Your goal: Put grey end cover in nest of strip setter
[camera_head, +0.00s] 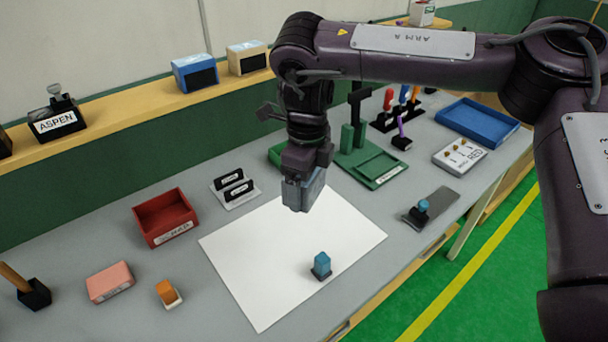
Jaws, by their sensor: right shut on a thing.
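My right gripper (305,172) hangs above the white sheet near the middle of the camera_head view, pointing down. It is shut on a grey block-shaped piece (301,194), which looks like the grey end cover. The piece is in the air, and the jaws hide its upper part. A green fixture (373,166) with a recessed plate, green posts and a black T-shaped top stands behind and to the right of the gripper. It may be the strip setter; its label is too small to read. My left gripper is not in view.
The white sheet (250,250) carries a blue piece on a dark base (321,266). A red bin (165,217), a black-slotted holder (235,188), a grey plate with a blue knob (432,206) and a blue tray (477,123) stand around it. Much of the sheet is clear.

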